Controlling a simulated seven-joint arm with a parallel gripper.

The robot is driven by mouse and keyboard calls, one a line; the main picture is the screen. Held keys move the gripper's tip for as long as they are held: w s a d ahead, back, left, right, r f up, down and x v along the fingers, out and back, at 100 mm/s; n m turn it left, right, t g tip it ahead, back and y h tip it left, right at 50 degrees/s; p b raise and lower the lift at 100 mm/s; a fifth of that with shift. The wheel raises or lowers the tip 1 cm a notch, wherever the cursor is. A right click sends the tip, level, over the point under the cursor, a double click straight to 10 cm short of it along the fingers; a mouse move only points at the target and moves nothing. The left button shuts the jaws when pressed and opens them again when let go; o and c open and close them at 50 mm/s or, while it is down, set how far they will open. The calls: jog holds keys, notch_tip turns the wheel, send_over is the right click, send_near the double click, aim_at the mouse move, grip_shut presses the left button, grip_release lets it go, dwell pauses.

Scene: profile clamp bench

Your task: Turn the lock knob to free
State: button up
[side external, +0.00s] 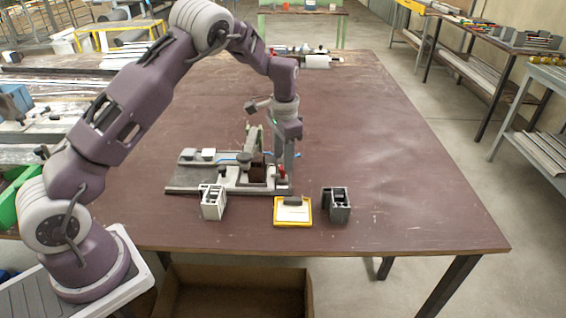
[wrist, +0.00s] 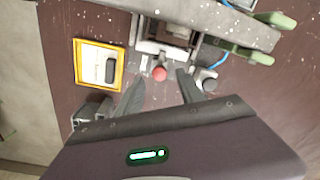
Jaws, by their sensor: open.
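The clamp fixture (side external: 180,189) lies on the brown table, with a grey rail, blocks and a dark brown piece (side external: 257,172) in it. A small red knob (side external: 282,170) is at its right end; it also shows in the wrist view (wrist: 159,73). A dark round knob (wrist: 207,82) lies right of the fingers there; I cannot tell which is the lock knob. My gripper (side external: 284,170) points down at the fixture's right end. Its fingers are apart and empty in the wrist view (wrist: 161,80), the red knob appearing between their tips; contact cannot be judged.
A yellow-framed tray (side external: 279,219) with a dark piece, a white block (side external: 213,202) and a dark grey block (side external: 336,204) stand in front of the fixture. Green handles (wrist: 252,55) and a blue hose (wrist: 213,53) lie near the fingers. The table's right side is clear.

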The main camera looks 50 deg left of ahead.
aim_at(283, 173)
notch_tip(283, 173, down, 2)
jog(key=shift+f, duration=0.25)
grip_shut()
jog(key=shift+n, duration=0.3)
jog(key=n, duration=0.8)
jog(key=shift+w, duration=0.1)
jog(key=n, duration=0.5)
jog(key=shift+r, duration=0.1)
jog(key=n, duration=0.4)
jog(key=shift+a+g, duration=0.1)
jog(key=shift+g, duration=0.2)
jog(key=shift+n, duration=0.3)
